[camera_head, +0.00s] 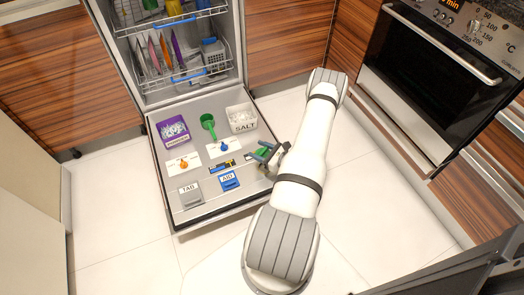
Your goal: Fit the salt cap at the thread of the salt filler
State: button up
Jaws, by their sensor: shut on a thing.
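My gripper (264,153) is at the right edge of the open dishwasher door, just right of the door's small objects. It is shut on a small green thing (260,152), partly hidden by the fingers; I cannot tell for sure that it is the salt cap. The thread of the salt filler cannot be made out. A white tub marked SALT (243,127) stands on the door, behind and left of my gripper. A green funnel-like thing (208,122) lies left of the tub.
The door (200,207) also bears a purple box (173,131), white cards with an orange knob (184,164) and a blue knob (224,147), a grey TAB box (190,194) and a blue box (229,181). The lower rack (195,75) is behind. The oven (430,60) stands right.

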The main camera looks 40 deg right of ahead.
jog(key=shift+s+d+f, duration=0.2)
jog(key=shift+s+f, duration=0.25)
jog(key=shift+s+h, duration=0.1)
jog(key=shift+h, duration=0.2)
jog(key=b, duration=0.4)
send_over(262, 167)
jog(key=shift+f, duration=2.5)
jog(key=shift+f+b, duration=1.1)
jog(key=shift+b, duration=0.25)
jog(key=o, duration=1)
jog(key=shift+r, duration=0.1)
jog(key=shift+o, duration=0.2)
jog(key=p+v, duration=0.2)
jog(key=v, duration=0.4)
jog(key=shift+s+d, duration=0.1)
jog(key=shift+d, duration=0.05)
jog(key=shift+s+d, duration=0.15)
jog(key=shift+s, duration=0.45)
